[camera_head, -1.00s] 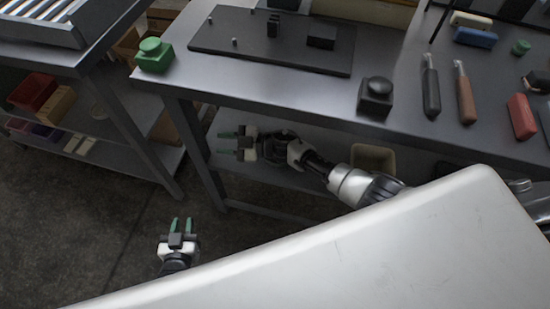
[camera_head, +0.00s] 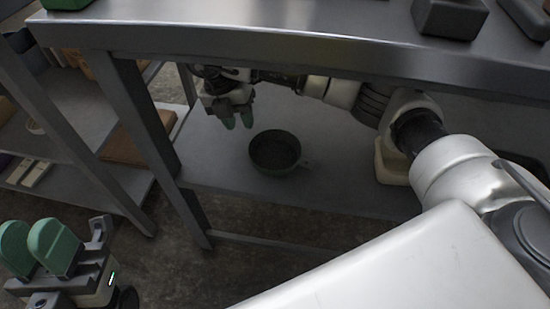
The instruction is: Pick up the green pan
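The green pan (camera_head: 272,167) is small, round and dark green. My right gripper (camera_head: 237,121) hangs beneath the tabletop, up and left of the pan. My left gripper (camera_head: 35,246) is at the bottom left, away from the pan. Its two green fingers are apart and empty.
The metal tabletop (camera_head: 300,45) lies over my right forearm. The lower shelf (camera_head: 340,186) is clear around the pan, with a beige container (camera_head: 393,165) to the right. A table leg (camera_head: 150,125) stands left of the pan. Another shelf unit stands at the far left.

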